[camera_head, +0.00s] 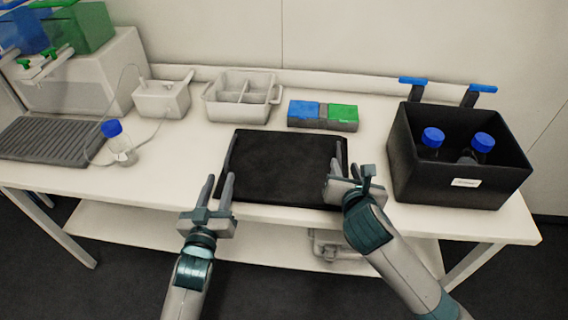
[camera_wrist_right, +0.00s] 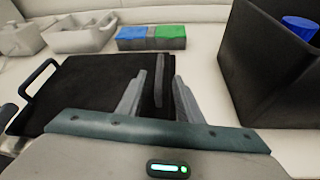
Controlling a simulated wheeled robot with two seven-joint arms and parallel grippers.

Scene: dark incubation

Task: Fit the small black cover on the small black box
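The black cover (camera_head: 285,170) lies flat on the table, with a raised handle on its left edge (camera_head: 231,152) and one on its right. The small black box (camera_head: 458,185) stands open to the right, with two blue-capped bottles inside; its wall also shows in the right wrist view (camera_wrist_right: 262,75). My left gripper (camera_head: 218,184) is open near the cover's front left corner, close to the left handle. My right gripper (camera_wrist_right: 160,95) is open at the cover's right edge, with the right handle (camera_wrist_right: 158,82) between its fingers; contact is unclear.
Behind the cover are a blue and green block rack (camera_head: 323,115) and a white divided tray (camera_head: 242,98). A blue-capped bottle (camera_head: 119,142) and a grey ribbed tray (camera_head: 48,138) are at left. Blue-topped posts (camera_head: 478,92) rise behind the box. A narrow bare strip separates cover and box.

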